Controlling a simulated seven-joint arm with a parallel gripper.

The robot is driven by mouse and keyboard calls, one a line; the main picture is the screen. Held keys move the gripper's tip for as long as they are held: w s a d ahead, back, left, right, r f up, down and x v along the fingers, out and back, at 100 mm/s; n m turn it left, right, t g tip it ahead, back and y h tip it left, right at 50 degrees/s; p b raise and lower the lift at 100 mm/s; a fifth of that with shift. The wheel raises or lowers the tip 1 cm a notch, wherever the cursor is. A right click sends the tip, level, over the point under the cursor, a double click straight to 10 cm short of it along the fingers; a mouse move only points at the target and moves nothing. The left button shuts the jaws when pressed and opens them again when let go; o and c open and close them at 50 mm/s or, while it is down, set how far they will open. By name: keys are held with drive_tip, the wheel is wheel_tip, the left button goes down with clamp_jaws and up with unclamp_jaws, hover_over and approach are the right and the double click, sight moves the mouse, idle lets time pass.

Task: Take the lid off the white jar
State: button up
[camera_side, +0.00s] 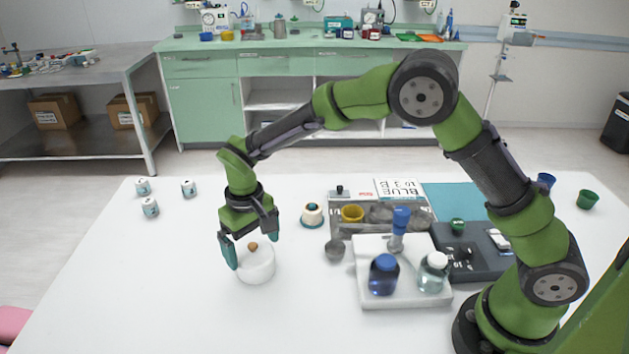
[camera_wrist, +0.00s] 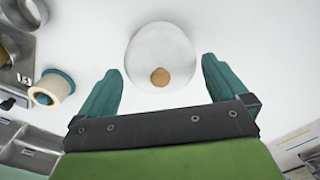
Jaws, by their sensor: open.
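The white jar (camera_side: 257,270) stands upright on the white table, left of the middle in the side view. Its white lid (camera_wrist: 160,45) is on top, with a small round brown knob (camera_side: 253,246). In the wrist view the knob (camera_wrist: 160,77) lies in the middle, between the fingers. My gripper (camera_side: 252,246) points down over the jar, open, with its teal fingers on either side of the lid. It also shows in the wrist view (camera_wrist: 161,70), with white gaps between the fingers and the lid. I cannot tell the exact fingertip height.
A tape roll (camera_side: 312,214) lies right of the jar. Several small vials (camera_side: 150,207) stand at the back left. The table's front left is clear.

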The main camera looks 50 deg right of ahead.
drive_tip(key=c, duration=1.1)
drive_tip(key=shift+c, duration=0.5)
drive_tip(key=shift+s+f, duration=0.1)
